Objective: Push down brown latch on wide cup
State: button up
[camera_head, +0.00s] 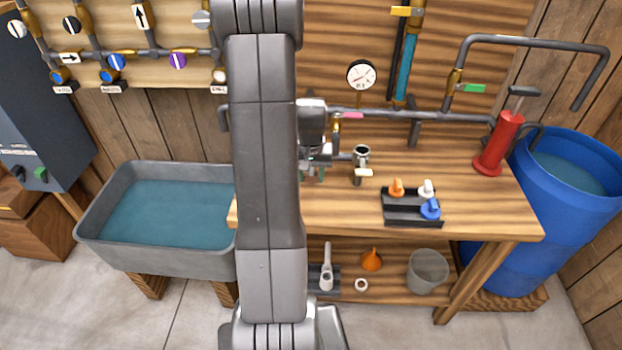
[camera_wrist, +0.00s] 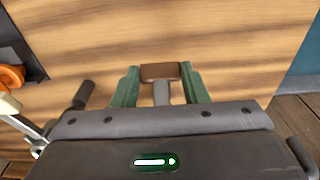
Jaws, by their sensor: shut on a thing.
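A brown latch-like block (camera_wrist: 159,71) lies between the green fingers of my gripper (camera_wrist: 160,80) in the wrist view. A grey stem runs from the block back toward the gripper body. My gripper is shut on this block, over the wooden table top. In the head view my gripper (camera_head: 317,168) is low over the bench, partly hidden by my arm. A small grey cup-shaped fitting (camera_head: 361,152) stands just right of it; I cannot tell whether this is the wide cup. The latch cannot be made out in the head view.
A black tray (camera_head: 397,219) with orange, white and blue pieces lies to the right on the bench (camera_head: 470,200). A red pump (camera_head: 499,145) and blue barrel (camera_head: 550,240) stand further right. A grey water trough (camera_head: 110,240) is left. Pipes run behind.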

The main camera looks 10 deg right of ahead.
jog(key=b, duration=0.1)
jog(key=t+b, duration=0.1)
jog(key=shift+w+f+b, duration=0.2)
jog(key=shift+f+b, duration=0.1)
jog(key=shift+f, duration=0.05)
jog(key=shift+d+r+h, duration=0.1)
jog(key=shift+h, duration=0.2)
jog(key=shift+r+t, duration=0.1)
jog(key=shift+t, duration=0.2)
jog(key=o, duration=1)
jog(key=v, duration=1.3)
jog(key=shift+r, duration=0.4)
jog(key=x, duration=1.4)
